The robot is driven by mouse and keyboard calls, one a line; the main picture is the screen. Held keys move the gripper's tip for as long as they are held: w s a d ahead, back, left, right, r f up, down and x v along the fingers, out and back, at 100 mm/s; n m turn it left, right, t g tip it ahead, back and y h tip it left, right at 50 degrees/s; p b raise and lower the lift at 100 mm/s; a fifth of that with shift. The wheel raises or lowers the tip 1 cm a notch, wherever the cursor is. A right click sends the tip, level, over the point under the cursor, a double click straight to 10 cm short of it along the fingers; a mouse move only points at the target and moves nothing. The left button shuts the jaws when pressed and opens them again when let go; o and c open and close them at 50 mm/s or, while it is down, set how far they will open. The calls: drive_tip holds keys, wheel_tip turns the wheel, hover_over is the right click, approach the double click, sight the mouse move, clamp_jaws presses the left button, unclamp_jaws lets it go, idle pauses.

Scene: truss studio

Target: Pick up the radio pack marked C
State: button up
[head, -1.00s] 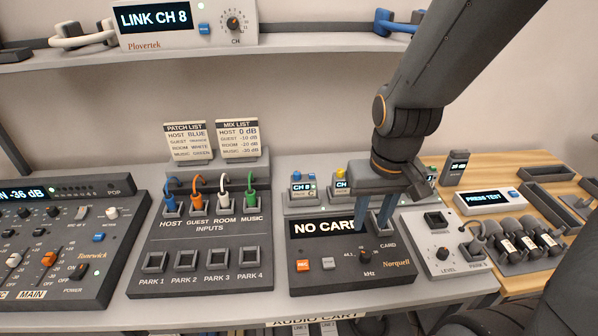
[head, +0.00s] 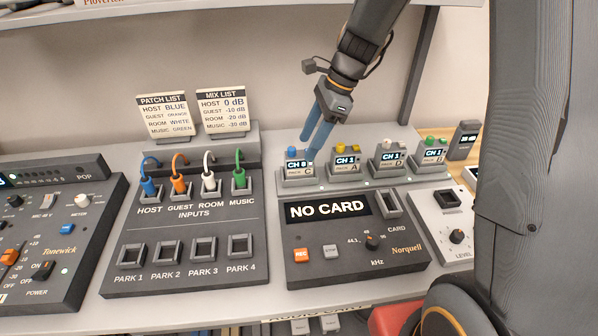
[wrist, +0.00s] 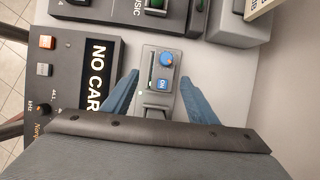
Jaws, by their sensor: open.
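The radio pack marked C (head: 299,166) stands upright at the left end of a grey dock, with a blue knob on top and a screen reading CH 8. My gripper (head: 312,146) is open just above and behind it, its blue fingers pointing down. In the wrist view, a pack top with a blue knob and a blue ON switch (wrist: 163,72) lies between the two spread fingers of my gripper (wrist: 159,80). I cannot tell how far the fingertips reach down beside the pack. No finger is seen gripping it.
Packs A (head: 345,160), D (head: 388,157) and B (head: 432,151) stand to the right in the same row. The NO CARD recorder (head: 345,270) is in front. The patch panel with coloured plugs (head: 190,225) and two list cards (head: 163,115) are to the left.

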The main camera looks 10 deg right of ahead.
sight(302, 154)
drive_tip(key=shift+w+p+x, duration=0.1)
drive_tip(key=shift+p+x, duration=0.3)
drive_tip(key=shift+x, duration=1.45)
drive_tip(key=shift+w+p+x, duration=0.15)
drive_tip(key=shift+p+x, duration=0.25)
drive_tip(key=shift+x, duration=1.45)
drive_tip(key=c, duration=1.3)
drive_tip(key=shift+o, duration=0.2)
drive_tip(key=shift+r, duration=0.2)
